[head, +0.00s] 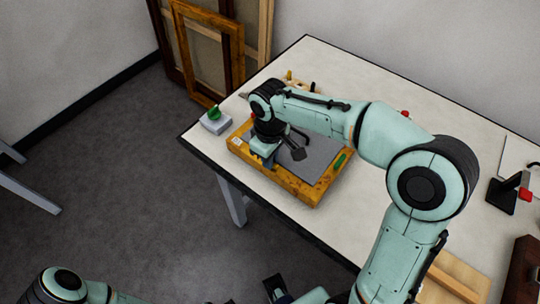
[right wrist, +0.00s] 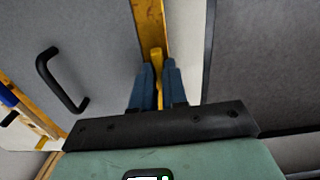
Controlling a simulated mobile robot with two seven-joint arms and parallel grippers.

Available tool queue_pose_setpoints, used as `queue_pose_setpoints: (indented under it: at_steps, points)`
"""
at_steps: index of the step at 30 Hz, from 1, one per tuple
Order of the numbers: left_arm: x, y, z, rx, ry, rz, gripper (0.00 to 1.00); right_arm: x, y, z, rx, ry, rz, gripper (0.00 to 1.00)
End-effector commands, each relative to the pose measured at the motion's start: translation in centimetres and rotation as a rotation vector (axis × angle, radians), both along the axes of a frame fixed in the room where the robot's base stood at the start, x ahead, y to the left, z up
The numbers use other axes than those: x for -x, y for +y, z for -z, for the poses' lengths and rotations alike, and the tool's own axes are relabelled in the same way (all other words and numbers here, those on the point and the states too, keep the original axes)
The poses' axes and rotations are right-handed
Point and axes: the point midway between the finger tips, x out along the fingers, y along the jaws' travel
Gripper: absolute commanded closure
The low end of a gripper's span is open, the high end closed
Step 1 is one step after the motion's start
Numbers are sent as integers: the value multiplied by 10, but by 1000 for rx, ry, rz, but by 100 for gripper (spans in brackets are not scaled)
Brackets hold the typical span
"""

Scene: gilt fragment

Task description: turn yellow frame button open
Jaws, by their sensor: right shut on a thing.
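A golden wooden frame (head: 298,188) with a grey back panel (head: 318,157) lies flat on the table. My right gripper (head: 268,164) is at the frame's near left side, pointing down. In the right wrist view, its blue fingers (right wrist: 157,75) are shut on the yellow button (right wrist: 156,54), which shows between them beside the frame's yellow rail (right wrist: 150,18). In the head view the button is hidden by my gripper. A green button (head: 340,161) is on the frame's right side. My left gripper (head: 276,287) is at the bottom edge, partly cut off, away from the frame.
A black handle (right wrist: 58,80) stands up from the grey panel, left of my fingers. A grey box with a green knob (head: 214,114) stands left of the frame. A black stand (head: 503,193) is at the right. Empty frames (head: 208,50) lean on the wall behind.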

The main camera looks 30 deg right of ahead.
Motion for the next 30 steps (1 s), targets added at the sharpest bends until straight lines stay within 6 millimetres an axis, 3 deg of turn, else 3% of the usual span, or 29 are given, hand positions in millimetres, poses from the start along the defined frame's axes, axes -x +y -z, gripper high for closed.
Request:
queue_pose_setpoints:
  at_steps: [20, 21, 22, 30]
  points:
    - [0, 0, -1, 0, 0, 0, 57, -1, 0, -2, 0, -4, 58, 100]
    - [0, 0, -1, 0, 0, 0, 57, -1, 0, -2, 0, -4, 58, 74]
    - [0, 0, -1, 0, 0, 0, 57, -1, 0, -2, 0, -4, 58, 65]
    - [0, 0, -1, 0, 0, 0, 57, 0, 0, -1, 0, -2, 56, 62]
